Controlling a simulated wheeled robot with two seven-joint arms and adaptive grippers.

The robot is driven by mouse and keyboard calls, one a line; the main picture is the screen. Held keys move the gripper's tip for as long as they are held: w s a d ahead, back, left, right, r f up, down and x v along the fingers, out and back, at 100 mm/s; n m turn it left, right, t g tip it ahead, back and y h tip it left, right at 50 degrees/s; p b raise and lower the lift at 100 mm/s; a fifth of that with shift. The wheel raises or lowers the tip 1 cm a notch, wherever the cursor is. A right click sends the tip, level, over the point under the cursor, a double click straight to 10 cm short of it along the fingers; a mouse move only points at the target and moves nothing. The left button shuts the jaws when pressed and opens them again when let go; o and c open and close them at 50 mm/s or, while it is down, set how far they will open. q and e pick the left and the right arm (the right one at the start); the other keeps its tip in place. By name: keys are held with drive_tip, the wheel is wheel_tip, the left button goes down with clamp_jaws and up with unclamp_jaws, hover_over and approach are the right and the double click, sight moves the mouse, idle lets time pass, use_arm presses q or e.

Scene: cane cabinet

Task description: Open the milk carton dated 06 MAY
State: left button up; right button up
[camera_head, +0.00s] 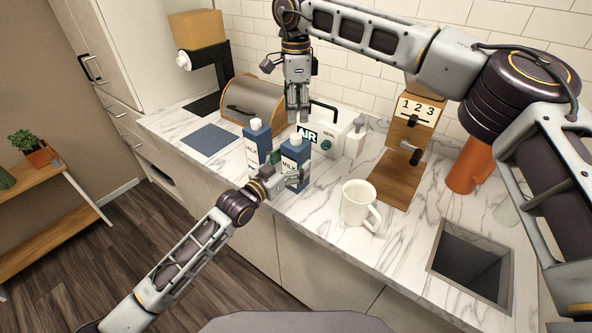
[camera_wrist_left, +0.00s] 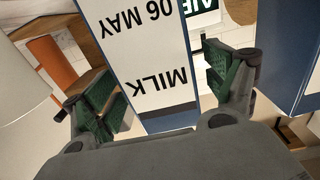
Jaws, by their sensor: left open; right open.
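Two blue-and-white milk cartons with pale caps stand upright on the marble counter. The carton marked 06 MAY (camera_wrist_left: 150,60) appears upside down in the left wrist view. It seems to be the right-hand carton (camera_head: 294,157) in the head view. My left gripper (camera_head: 285,178) is open, with its green-padded fingers on either side of this carton; I cannot tell whether they touch it. The other carton (camera_head: 256,141) stands just left; its blue side (camera_wrist_left: 285,50) shows in the left wrist view. My right gripper (camera_head: 298,117) is open and empty, pointing down above the right-hand carton's cap.
A white mug (camera_head: 357,205) stands right of the cartons. Behind are a white AIR SEAL device (camera_head: 325,141), a bottle (camera_head: 355,138) and a wooden 1 2 3 dispenser (camera_head: 412,118). An orange pitcher (camera_head: 470,165) and a square opening (camera_head: 470,262) lie further right.

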use_arm(q)
drive_tip(key=shift+x, duration=1.4)
drive_tip(key=shift+c, duration=0.3)
